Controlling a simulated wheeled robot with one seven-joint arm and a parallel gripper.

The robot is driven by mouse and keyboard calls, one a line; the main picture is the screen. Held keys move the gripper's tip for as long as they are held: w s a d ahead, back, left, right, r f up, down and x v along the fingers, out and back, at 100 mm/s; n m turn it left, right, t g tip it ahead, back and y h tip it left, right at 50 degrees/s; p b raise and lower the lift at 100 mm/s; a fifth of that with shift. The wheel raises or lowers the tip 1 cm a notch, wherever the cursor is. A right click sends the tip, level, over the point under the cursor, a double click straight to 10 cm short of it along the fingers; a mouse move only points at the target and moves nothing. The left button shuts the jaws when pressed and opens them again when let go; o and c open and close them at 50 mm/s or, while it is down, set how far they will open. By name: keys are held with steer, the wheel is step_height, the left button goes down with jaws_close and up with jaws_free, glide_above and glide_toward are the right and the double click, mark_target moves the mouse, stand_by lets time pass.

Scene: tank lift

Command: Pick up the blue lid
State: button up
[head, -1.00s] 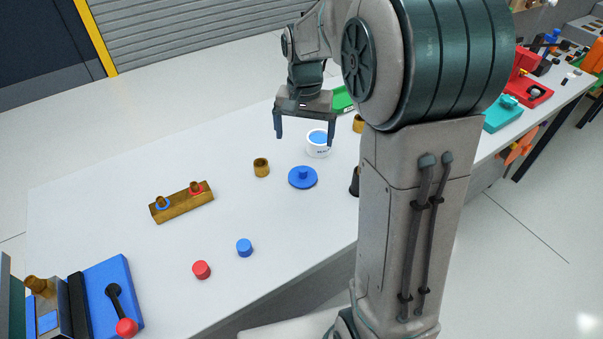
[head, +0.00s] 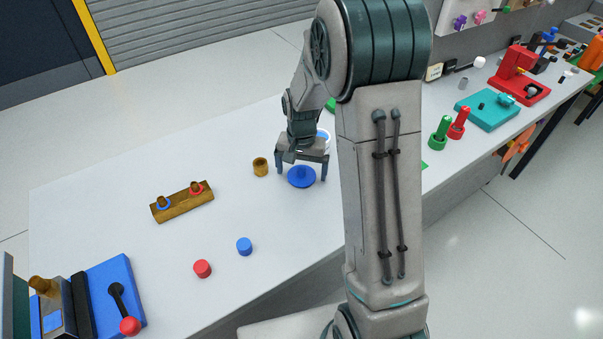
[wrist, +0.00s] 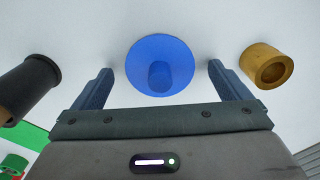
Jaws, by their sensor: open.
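The blue lid (head: 302,178) is a flat round disc with a knob on top, lying on the white table. In the wrist view the lid (wrist: 160,58) lies ahead of and between the fingers, with its knob in the middle. My gripper (head: 302,176) is open and empty over the lid, its fingers pointing down on either side of it. In the wrist view my gripper (wrist: 160,80) shows a clear gap between each finger and the knob.
A brass cup (head: 260,167) stands just left of the lid and shows in the wrist view (wrist: 266,66). A dark cylinder (wrist: 27,88) is on the lid's other side. A wooden block with rings (head: 182,203), a blue cylinder (head: 244,246) and a red one (head: 202,268) sit farther left.

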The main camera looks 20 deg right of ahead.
steer(key=shift+f, duration=0.1)
steer(key=shift+c, duration=0.3)
steer(key=c, duration=1)
